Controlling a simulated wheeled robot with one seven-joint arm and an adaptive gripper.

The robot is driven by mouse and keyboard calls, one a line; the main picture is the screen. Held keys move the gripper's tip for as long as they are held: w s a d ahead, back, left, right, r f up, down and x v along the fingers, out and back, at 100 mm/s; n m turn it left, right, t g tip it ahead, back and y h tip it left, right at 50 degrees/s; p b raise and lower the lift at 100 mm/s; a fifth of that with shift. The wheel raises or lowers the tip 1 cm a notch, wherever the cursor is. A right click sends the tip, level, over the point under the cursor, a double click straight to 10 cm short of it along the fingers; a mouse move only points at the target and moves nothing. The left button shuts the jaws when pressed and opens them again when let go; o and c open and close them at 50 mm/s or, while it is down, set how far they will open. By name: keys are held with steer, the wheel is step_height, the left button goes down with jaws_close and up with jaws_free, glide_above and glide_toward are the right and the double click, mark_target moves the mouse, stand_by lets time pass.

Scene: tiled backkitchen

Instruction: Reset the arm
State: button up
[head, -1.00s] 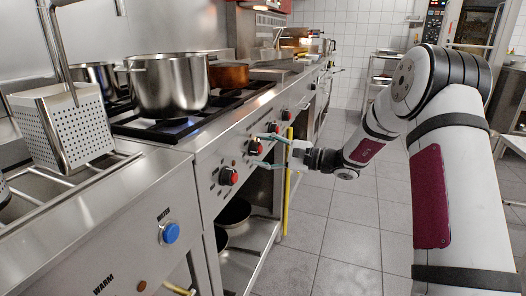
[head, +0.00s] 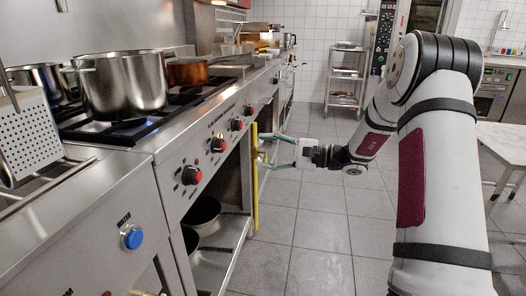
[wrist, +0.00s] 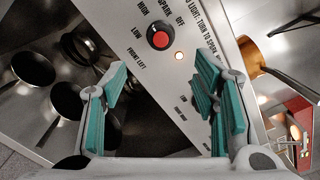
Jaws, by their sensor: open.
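My gripper (head: 268,151) is open and empty, in front of the stove. Its teal fingers are spread apart in the wrist view (wrist: 160,95). In the head view it is right of the red-faced stove knobs (head: 218,145), and its fingertips overlap a yellow vertical bar (head: 255,180). Whether they touch the bar cannot be told. In the wrist view a red knob (wrist: 158,37), labelled front left, lies beyond the fingers with a gap. My arm reaches in from the right, partly bent.
Pans (head: 203,211) sit on the open shelf below. A steel rack (head: 345,75) stands at the back, a table (head: 503,145) at right. The tiled floor (head: 300,230) between is clear.

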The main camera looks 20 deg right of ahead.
steer(key=s+a+r+n+g+h, duration=0.25)
steer(key=s+a+n+g, duration=0.2)
steer(key=s+a, duration=0.55)
steer(key=s+a+r+n+g+h, duration=0.2)
steer(key=s+a+r+n+g, duration=0.35)
steer(key=s, duration=0.75)
steer(key=s+d+f+n+h, duration=0.25)
steer(key=s+h, duration=0.25)
steer(key=s, duration=0.7)
steer(key=s+d+f+n+h, duration=0.1)
steer(key=s+d+f+h, duration=0.3)
steer(key=s, duration=0.7)
step_height(320, 180, up, 35)
steer(key=t+h+p, duration=0.1)
steer(key=t+p, duration=0.2)
steer(key=p, duration=2.9)
steer(key=shift+a+t, duration=0.2)
steer(key=shift+t, duration=0.1)
